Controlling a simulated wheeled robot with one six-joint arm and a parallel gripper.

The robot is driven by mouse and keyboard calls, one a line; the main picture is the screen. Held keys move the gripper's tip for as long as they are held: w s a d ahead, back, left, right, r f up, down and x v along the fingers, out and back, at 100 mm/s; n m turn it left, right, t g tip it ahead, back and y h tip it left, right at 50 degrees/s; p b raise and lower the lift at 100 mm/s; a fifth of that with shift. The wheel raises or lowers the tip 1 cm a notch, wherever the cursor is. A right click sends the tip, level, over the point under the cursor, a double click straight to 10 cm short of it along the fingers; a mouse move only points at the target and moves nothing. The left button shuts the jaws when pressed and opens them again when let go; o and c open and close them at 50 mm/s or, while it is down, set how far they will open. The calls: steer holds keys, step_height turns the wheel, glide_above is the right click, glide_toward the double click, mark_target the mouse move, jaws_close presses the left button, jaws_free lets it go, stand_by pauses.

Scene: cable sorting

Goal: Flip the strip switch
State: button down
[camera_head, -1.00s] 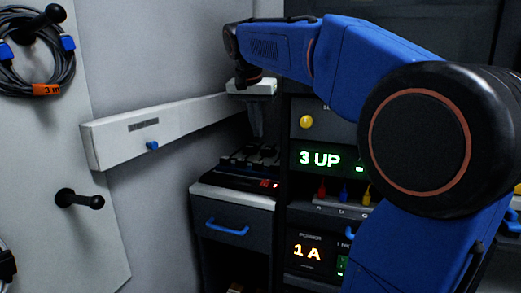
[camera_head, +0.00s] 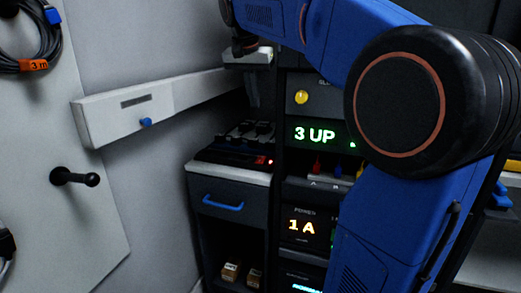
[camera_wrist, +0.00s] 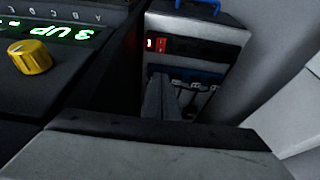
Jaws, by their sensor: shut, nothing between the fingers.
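The power strip (camera_head: 232,158) lies on top of a grey drawer cabinet, with several dark plugs along its back. Its red switch (camera_head: 261,160) is at the right end, beside a small lit red mark. In the wrist view the red switch (camera_wrist: 161,45) shows near the top centre, with plugs and cables below it. My gripper (camera_head: 254,102) hangs pointing down above and behind the strip, apart from the switch. In the wrist view its dark fingers (camera_wrist: 162,97) are together and empty, below the switch in the picture. The switch's tilt is too small to tell.
A dark rack with a yellow knob (camera_head: 301,97) and a green "3 UP" display (camera_head: 314,135) stands close right of the strip. A white wall box (camera_head: 125,115) juts out at left. A blue drawer handle (camera_head: 222,203) is below the strip.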

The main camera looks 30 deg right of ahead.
mark_target(260, 159)
steer(key=x, duration=2)
steer(key=shift+s+a+f, duration=0.15)
steer(key=shift+s+a, duration=0.1)
steer(key=shift+d+f, duration=0.1)
steer(key=shift+f, duration=0.1)
steer(key=shift+s, duration=0.1)
steer(key=shift+s+a, duration=0.4)
steer(key=shift+a, duration=0.3)
steer(key=v, duration=1.7)
steer(key=shift+r, duration=0.2)
steer(key=shift+a, duration=0.1)
